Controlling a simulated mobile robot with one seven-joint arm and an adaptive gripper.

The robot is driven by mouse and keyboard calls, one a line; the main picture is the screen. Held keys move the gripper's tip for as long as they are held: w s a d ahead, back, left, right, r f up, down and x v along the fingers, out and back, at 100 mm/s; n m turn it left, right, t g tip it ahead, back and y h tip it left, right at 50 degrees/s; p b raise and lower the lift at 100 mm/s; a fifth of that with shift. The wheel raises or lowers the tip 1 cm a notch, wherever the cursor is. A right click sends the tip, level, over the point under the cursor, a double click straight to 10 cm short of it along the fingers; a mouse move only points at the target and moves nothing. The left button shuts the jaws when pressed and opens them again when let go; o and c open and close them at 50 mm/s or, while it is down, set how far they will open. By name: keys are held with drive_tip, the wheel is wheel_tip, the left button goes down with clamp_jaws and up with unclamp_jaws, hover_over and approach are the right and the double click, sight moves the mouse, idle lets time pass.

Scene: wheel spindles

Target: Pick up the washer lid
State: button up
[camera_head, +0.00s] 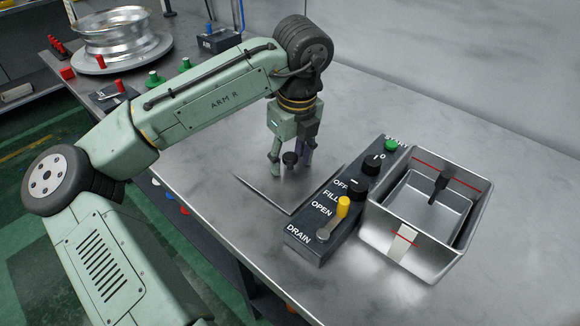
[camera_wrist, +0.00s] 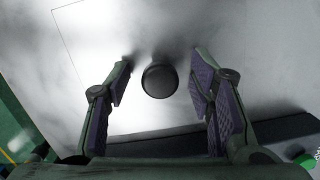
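The washer lid (camera_head: 259,189) is a flat metal plate lying on the metal table, left of the washer's control panel. Its round black knob (camera_head: 290,158) stands up from it; the knob also shows in the wrist view (camera_wrist: 160,80), near the middle. My gripper (camera_head: 290,163) points down over the lid, its fingers on either side of the knob. In the wrist view my gripper (camera_wrist: 160,85) is open, with a gap between each purple finger pad and the knob.
The open washer tub (camera_head: 460,235) stands to the right. The dark control panel (camera_head: 320,240), with black knobs, a green button (camera_head: 391,145) and a yellow lever (camera_head: 343,207), lies between lid and tub. A wheel rim (camera_head: 115,35) sits at the back left. The front right of the table is clear.

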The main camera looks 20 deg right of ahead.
clamp_jaws()
idle(0.4)
